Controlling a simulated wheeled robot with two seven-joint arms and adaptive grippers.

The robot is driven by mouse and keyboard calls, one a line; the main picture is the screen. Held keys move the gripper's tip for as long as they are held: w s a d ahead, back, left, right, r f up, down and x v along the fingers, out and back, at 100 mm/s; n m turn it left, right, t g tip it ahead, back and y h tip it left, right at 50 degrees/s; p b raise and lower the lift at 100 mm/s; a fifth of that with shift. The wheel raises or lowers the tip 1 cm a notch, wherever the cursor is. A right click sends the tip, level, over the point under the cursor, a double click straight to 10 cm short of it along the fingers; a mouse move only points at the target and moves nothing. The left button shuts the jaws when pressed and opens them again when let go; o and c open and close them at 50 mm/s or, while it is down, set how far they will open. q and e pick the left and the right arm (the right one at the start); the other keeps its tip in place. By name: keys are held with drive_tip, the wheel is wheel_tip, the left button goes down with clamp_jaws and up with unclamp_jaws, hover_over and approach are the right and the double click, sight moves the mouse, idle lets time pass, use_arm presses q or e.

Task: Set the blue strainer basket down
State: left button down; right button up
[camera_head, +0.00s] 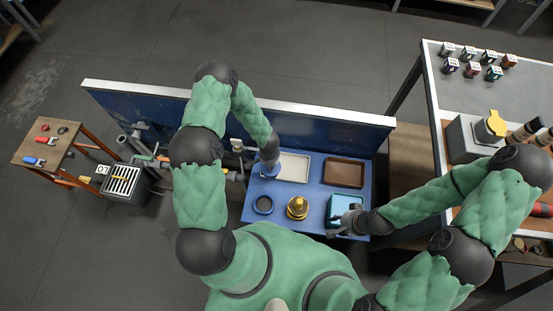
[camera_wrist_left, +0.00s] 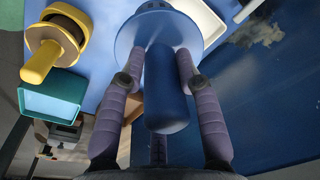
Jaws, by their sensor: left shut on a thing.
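The blue strainer basket shows in the left wrist view as a blue handle (camera_wrist_left: 168,95) with a wide pale-blue disc (camera_wrist_left: 135,28) beyond it. My left gripper (camera_wrist_left: 160,58) is shut on the handle, one purple finger on each side. In the head view the basket (camera_head: 269,171) is a small blue shape under my left forearm, at the left edge of the white tray. My left gripper is mostly hidden there. I cannot tell whether the basket touches the blue table top (camera_head: 288,190). My right gripper (camera_head: 343,222) is at the teal box; its jaw opening is unclear.
A dark-blue ring (camera_head: 263,204) and a yellow stepped piece (camera_head: 297,208) stand in front. The white tray (camera_head: 293,168), brown tray (camera_head: 344,172) and teal box (camera_head: 345,203) stand nearby. A blue panel (camera_head: 320,126) rises behind. Bare table lies between these things.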

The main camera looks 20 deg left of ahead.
use_arm(q)
drive_tip(key=w, duration=0.1)
drive_tip(key=w+f, duration=0.1)
drive_tip(key=w+a+f+b, duration=0.1)
drive_tip(key=w, duration=0.1)
drive_tip(key=shift+w, duration=0.1)
drive_tip(key=w+a+f+b, duration=0.1)
drive_tip(key=w+f+b, duration=0.3)
drive_tip(key=f, duration=0.4)
drive_tip(key=shift+w+a+f, duration=0.15)
drive_tip(key=shift+w+f, duration=0.15)
drive_tip(key=shift+f, duration=0.05)
drive_tip(key=shift+f, duration=0.1)
drive_tip(key=c, duration=0.9)
unclamp_jaws()
